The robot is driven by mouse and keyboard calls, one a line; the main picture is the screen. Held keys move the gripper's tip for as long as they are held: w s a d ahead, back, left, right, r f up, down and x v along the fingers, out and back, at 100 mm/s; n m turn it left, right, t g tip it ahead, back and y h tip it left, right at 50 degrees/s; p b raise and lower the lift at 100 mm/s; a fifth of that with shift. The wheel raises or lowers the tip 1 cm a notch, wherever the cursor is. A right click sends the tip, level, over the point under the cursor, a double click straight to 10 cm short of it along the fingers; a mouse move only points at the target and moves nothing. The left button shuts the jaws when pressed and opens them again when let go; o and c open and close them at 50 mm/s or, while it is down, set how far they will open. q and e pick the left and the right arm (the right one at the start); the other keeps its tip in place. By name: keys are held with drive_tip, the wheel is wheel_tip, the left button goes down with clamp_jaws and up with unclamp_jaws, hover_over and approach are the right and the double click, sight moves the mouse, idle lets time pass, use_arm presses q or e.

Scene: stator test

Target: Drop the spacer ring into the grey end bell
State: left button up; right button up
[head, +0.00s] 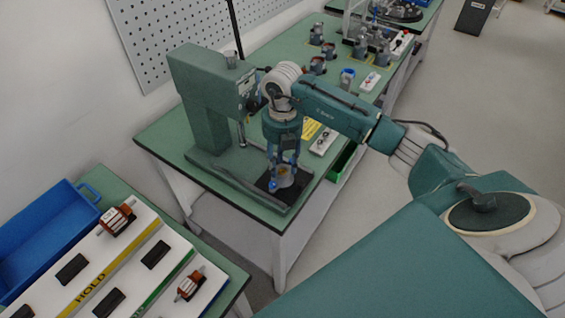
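My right gripper (283,172) points down over the base of the green press, its fingers low at a small grey round part (285,180) on a black pad (269,188). Something orange-yellow shows inside the part. It may be the grey end bell; the fingers cover much of it. I cannot tell whether the fingers touch it or hold anything. I cannot make out the spacer ring in this view. My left gripper is not in view.
The green press (205,105) stands just left of my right gripper. Several cylindrical parts and a blue-topped cup (347,74) stand farther back on the bench. A white board (105,265) with motor parts and a blue bin (40,235) are at the lower left.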

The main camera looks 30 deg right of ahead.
drive_tip(key=shift+r, duration=0.15)
wheel_tip(320, 180, up, 12)
idle(0.5)
idle(0.7)
